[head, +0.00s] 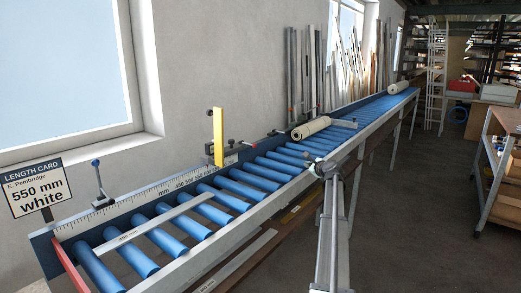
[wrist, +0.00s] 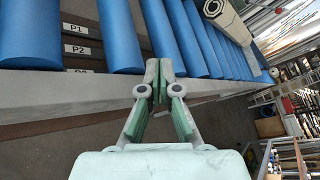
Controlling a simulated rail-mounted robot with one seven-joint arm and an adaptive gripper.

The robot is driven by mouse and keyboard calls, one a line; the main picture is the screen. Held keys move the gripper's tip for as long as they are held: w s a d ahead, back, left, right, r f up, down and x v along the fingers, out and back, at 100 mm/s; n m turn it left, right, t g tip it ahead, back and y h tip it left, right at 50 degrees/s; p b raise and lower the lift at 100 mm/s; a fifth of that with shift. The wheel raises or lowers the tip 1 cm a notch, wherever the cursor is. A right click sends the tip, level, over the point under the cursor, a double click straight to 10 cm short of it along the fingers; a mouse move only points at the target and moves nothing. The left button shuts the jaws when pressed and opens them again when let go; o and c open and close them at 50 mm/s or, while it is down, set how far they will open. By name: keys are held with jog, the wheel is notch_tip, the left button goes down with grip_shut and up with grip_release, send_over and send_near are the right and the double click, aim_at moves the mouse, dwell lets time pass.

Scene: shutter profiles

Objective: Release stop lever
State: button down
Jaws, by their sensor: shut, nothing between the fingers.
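A yellow upright stop (head: 218,137) stands on the scale rail at the back of the roller table in the head view. A small dark lever with a reddish tip (head: 230,142) sits beside its base. A separate grey fitting with a blue-topped post (head: 97,180) stands further left on the rail. My gripper (head: 312,163) is near the table's front edge, to the right of the yellow stop and apart from it. In the wrist view my gripper (wrist: 157,85) is shut and empty, beside the front rail. The stop is not visible there.
Blue rollers (head: 231,190) run along the table, with a pale profile (head: 160,220) across the left ones. A rolled beige bundle (head: 311,127) lies further along. A length card (head: 38,189) reads 550 mm white. Open floor (head: 410,220) lies at right, before a workbench (head: 500,165).

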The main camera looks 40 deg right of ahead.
jog(key=w+a+r+y, duration=0.1)
jog(key=w+a+y, duration=0.1)
jog(key=w+a, duration=0.1)
jog(key=w+a+r+y+p, duration=0.1)
jog(key=w+a+y, duration=0.2)
jog(key=a, duration=0.2)
jog(key=w+a+r+m+y, duration=0.1)
jog(key=w+a+r+y, duration=0.1)
jog(key=w+a, duration=0.1)
jog(key=shift+a+t+y, duration=0.4)
jog(key=shift+a, duration=0.45)
jog(key=shift+w+a+r, duration=0.1)
jog(key=shift+a, duration=0.25)
jog(key=shift+w, duration=0.1)
jog(key=p+x, duration=0.3)
jog(key=x, duration=0.6)
jog(key=shift+w+a, duration=0.1)
jog(key=shift+w, duration=0.2)
jog(key=r, duration=0.1)
jog(key=r+p, duration=0.1)
jog(key=r, duration=0.1)
jog(key=shift+s+a, duration=0.2)
jog(key=shift+a, duration=0.1)
jog(key=shift+r+p, duration=0.25)
jog(key=shift+p, duration=0.05)
jog(key=shift+r, duration=0.1)
